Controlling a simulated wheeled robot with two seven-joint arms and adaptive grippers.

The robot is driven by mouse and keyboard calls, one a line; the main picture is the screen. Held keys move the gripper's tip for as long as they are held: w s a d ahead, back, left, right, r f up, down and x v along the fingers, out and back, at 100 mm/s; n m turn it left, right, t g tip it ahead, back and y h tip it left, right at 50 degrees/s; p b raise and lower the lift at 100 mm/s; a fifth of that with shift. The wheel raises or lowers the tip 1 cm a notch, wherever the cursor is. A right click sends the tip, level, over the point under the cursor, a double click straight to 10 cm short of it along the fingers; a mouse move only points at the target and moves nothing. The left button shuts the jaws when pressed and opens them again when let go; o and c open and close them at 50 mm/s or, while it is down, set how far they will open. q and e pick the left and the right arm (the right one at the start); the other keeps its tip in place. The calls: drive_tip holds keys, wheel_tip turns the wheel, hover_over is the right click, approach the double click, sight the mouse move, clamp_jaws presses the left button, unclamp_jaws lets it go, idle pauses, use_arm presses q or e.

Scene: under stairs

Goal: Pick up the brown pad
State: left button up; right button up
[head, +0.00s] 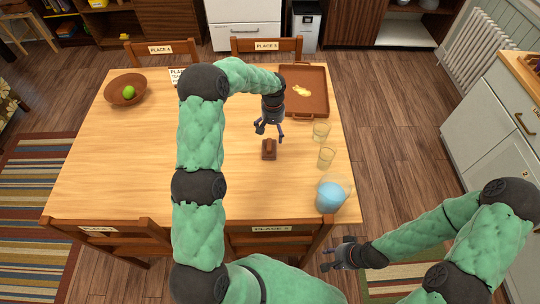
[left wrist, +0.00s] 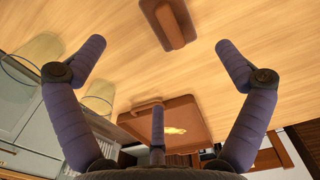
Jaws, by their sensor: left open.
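The brown pad (head: 268,149) is a small dark brown block with a raised ridge on top. It lies on the wooden table right of the middle. My left gripper (head: 269,132) is open and empty, above the table just behind the pad in the head view. In the left wrist view the pad (left wrist: 164,24) shows at the top middle, beyond the spread fingers of my left gripper (left wrist: 157,58) and apart from them. My right gripper (head: 326,258) is empty off the table's front right, its fingers apart.
Two glasses (head: 326,157) (head: 321,131) and a pitcher of blue liquid (head: 331,195) stand right of the pad. A brown tray (head: 318,78) is behind it. A bowl (head: 125,89) with a green fruit sits far left. Chairs surround the table; its left front is clear.

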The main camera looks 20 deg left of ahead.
use_arm(q)
wheel_tip(320, 180, down, 2)
drive_tip(key=b, duration=0.2)
hover_over(273, 149)
wheel_tip(273, 149, down, 5)
drive_tip(key=shift+a+f, duration=0.1)
drive_tip(key=shift+f, duration=0.05)
drive_tip(key=shift+w+a+f+b, duration=0.15)
drive_tip(key=shift+f+b, duration=0.2)
drive_tip(key=shift+f, duration=1.05)
drive_tip(key=shift+w+a+f+b, duration=0.1)
drive_tip(key=shift+f+b, duration=0.25)
drive_tip(key=shift+f, duration=1)
drive_tip(key=c, duration=0.9)
use_arm(e)
wheel_tip(273, 149, down, 4)
drive_tip(key=shift+f, duration=0.1)
